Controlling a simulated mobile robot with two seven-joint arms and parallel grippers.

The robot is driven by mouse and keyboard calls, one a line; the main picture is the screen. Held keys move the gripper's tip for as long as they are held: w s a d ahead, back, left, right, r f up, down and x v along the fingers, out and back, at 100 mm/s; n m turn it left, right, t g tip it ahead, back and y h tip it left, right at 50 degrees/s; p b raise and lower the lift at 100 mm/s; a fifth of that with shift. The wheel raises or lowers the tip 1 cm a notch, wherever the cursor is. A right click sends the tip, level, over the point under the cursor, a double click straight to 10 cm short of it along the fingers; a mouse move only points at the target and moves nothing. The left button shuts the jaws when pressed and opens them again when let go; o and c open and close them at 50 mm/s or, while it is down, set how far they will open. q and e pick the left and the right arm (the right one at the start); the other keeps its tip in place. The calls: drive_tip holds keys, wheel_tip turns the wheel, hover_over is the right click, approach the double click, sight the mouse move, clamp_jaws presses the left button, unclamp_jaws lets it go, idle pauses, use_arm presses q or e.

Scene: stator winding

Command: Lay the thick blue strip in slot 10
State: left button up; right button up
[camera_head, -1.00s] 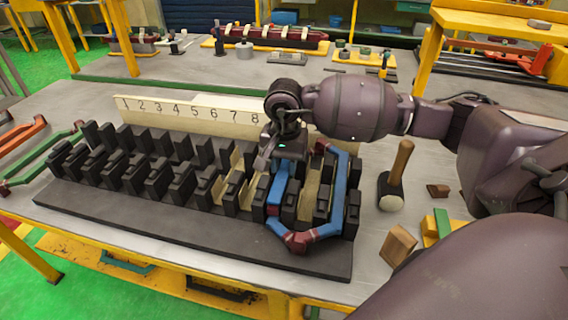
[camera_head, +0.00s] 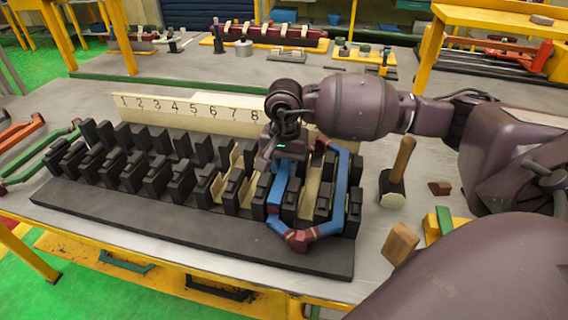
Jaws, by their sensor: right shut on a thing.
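The thick blue strip (camera_head: 340,185) is a long closed loop with blue sides and dark red ends, at the right end of the black slotted stator block (camera_head: 150,232). Its right side lies along the block's right end. Its left side runs down from under my right gripper (camera_head: 284,160) between black teeth. My right gripper is shut on the upper part of the left side. The near red end hangs over the block's front ledge. My left gripper is not in view.
A cream number board (camera_head: 190,112) stands behind the block. Some slots hold cream liners (camera_head: 222,185). A mallet (camera_head: 397,175) and wooden blocks (camera_head: 400,243) lie to the right. Green and red strips (camera_head: 40,160) lie at the left.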

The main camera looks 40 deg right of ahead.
sight(284, 170)
drive_tip(key=o, duration=1.1)
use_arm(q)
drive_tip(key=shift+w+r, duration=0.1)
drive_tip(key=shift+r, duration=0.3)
use_arm(e)
drive_tip(key=shift+r, duration=0.85)
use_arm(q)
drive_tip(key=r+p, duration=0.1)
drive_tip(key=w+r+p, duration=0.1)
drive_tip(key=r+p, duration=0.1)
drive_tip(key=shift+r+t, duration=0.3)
use_arm(e)
wheel_tip(284, 170, up, 7)
drive_tip(key=shift+r, duration=0.2)
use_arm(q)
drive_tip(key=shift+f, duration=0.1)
